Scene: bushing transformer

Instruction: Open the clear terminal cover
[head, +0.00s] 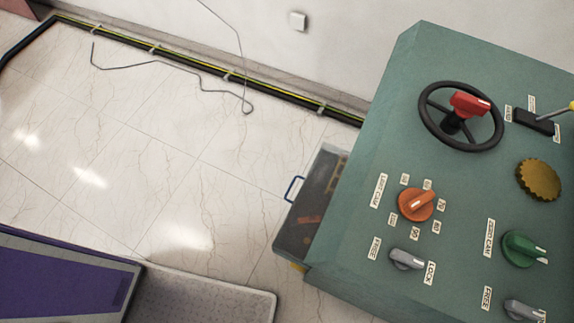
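A clear, smoky terminal cover (318,190) sits low on the left side of the green cabinet (350,235). A blue loop handle (293,188) sticks out from its left edge. A dark interior and a faint orange part (308,219) show through it. The cabinet's edge hides the cover's right part. I cannot tell from this angle whether the cover stands fully shut. My gripper is not in view.
The cabinet top carries a black handwheel (433,133), an orange knob (416,204), a green knob (522,248) and a yellow-brown knob (539,180). A striped cable (190,62) runs along the wall.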

